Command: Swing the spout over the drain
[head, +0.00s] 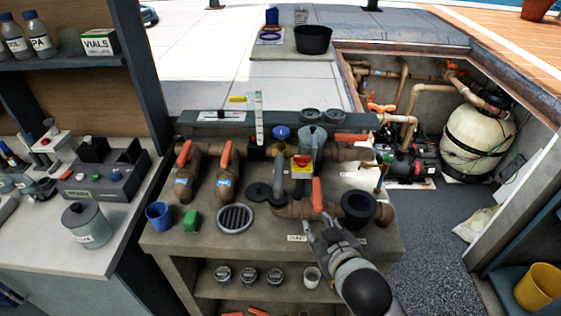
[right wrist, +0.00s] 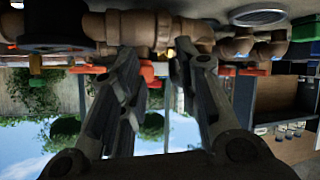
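The spout appears to be the brown pipe elbow with a wide black ring end (head: 361,210) at the bench's front right. It does not lie over the drain, a round grey grate (head: 235,218) left of it on the benchtop. The grate also shows in the right wrist view (right wrist: 258,17), which looks upside down. A pipe with a red lever (head: 317,194) runs left of the black end. My right gripper (head: 317,228) is at the bench's front edge, just in front of this pipe. Its fingers are spread with nothing between them. My left gripper is out of view.
A blue cup (head: 159,215) and a green block (head: 191,221) stand left of the grate. Red-levered valves (head: 226,155) stand behind it. The shelf below holds small jars (head: 248,275).

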